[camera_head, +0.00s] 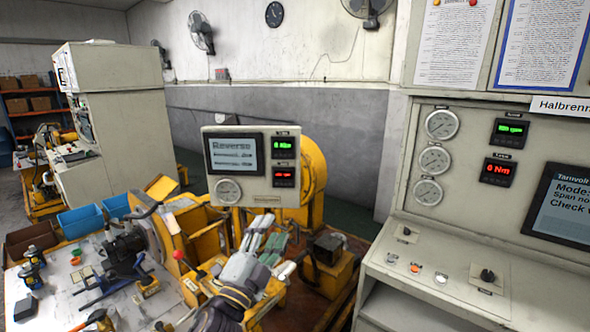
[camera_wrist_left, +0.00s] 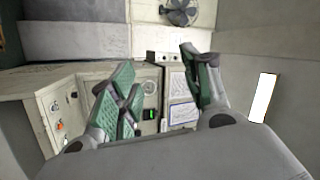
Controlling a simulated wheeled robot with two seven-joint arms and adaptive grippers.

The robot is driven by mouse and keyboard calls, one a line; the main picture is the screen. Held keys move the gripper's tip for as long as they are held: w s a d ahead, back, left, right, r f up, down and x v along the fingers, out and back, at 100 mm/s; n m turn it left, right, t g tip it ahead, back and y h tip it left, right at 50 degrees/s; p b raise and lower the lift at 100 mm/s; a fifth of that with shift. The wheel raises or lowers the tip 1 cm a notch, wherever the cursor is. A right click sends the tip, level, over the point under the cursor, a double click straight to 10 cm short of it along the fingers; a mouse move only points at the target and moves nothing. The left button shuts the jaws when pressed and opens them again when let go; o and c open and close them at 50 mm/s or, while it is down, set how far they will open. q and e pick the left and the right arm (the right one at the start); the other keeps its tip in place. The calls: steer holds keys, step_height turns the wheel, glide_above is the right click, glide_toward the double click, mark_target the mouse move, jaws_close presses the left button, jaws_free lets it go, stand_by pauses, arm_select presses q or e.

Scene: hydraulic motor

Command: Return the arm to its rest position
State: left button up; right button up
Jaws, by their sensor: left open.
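My left gripper (camera_head: 268,242) shows at the lower middle of the head view, in front of the yellow machine (camera_head: 313,172). Its grey and green fingers point up and away from me. In the left wrist view the gripper (camera_wrist_left: 162,80) has its fingers spread wide apart, with nothing between them. The background seen between the fingers is the control cabinet (camera_wrist_left: 152,82), some way off. My right gripper shows in neither view.
A display panel reading "Reverse" (camera_head: 236,155) stands just beyond the gripper. The control console (camera_head: 440,270) with gauges fills the right. A cluttered workbench (camera_head: 60,305) with tools and blue bins (camera_head: 82,221) lies on the left. A yellow block (camera_head: 331,270) stands close on the gripper's right.

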arm_select(q)
steer(key=s+a+f+n+g+y, duration=0.2)
steer(key=a+f+n+g+y, duration=0.3)
steer(key=f, duration=0.5)
steer(key=s+a+f+n+g+y, duration=0.25)
steer(key=a+f+n, duration=0.4)
steer(key=f, duration=0.35)
steer(key=s+a+f+n+g, duration=0.2)
steer(key=s+f+g, duration=0.4)
steer(key=s, duration=0.4)
steer(key=s+a+f+n+g, duration=0.2)
steer(key=s+a+f+g, duration=0.1)
steer(key=s+f, duration=0.6)
step_height(320, 180, down, 32)
steer(key=s+g, duration=0.2)
steer(key=s, duration=0.1)
steer(key=s+a+f, duration=0.2)
steer(key=s+f, duration=0.8)
steer(key=s, duration=0.1)
steer(key=s+a+f, duration=0.1)
steer(key=s+f, duration=0.9)
steer(key=s, duration=0.1)
steer(key=shift+s+a+f+g+y, duration=0.2)
steer(key=shift+a+f+g+y, duration=0.15)
steer(key=shift+a+g, duration=0.1)
